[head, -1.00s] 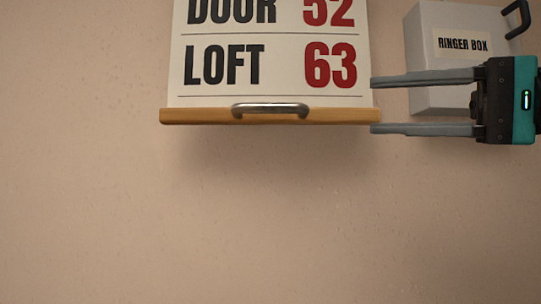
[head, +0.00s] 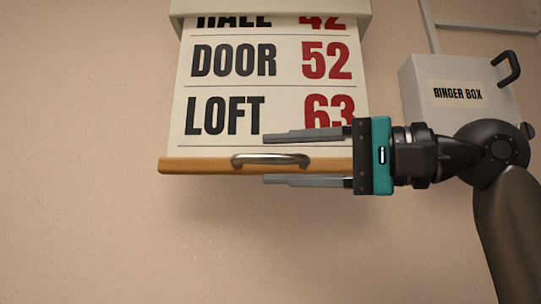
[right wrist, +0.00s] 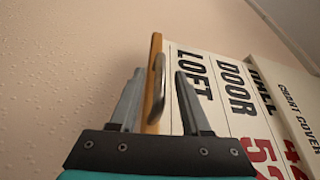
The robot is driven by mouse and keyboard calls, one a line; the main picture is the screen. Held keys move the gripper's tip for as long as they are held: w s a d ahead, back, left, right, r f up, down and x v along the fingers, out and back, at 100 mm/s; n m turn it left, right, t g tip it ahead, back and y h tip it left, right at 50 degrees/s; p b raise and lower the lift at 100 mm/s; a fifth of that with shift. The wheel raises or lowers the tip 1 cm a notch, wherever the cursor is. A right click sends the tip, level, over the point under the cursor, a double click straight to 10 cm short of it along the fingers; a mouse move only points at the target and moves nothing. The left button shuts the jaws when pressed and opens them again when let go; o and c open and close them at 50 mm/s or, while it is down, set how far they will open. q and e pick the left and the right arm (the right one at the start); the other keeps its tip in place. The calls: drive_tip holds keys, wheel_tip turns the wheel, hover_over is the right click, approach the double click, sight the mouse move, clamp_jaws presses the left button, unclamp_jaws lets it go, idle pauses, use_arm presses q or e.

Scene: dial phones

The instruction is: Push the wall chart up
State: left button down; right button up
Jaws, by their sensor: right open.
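The wall chart (head: 228,88) hangs on the wall, white with black words and red numbers. It comes out below a pale cover (head: 270,8). A wooden bar (head: 200,166) with a metal handle (head: 262,159) runs along its lower edge. My right gripper (head: 264,159) is open, with one finger above the bar and one below it, fingertips by the handle's middle. In the right wrist view the bar (right wrist: 155,60) and handle (right wrist: 158,85) show between the open fingers (right wrist: 152,85). I cannot tell whether the fingers touch. My left gripper is out of view.
A pale ringer box (head: 440,75) with a dark crank (head: 510,68) is on the wall right of the chart, close above my right arm. A pale conduit (head: 428,25) runs up from it. The wall below and left of the chart is clear.

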drive_tip(key=shift+x, duration=1.05)
clamp_jaws()
idle(0.7)
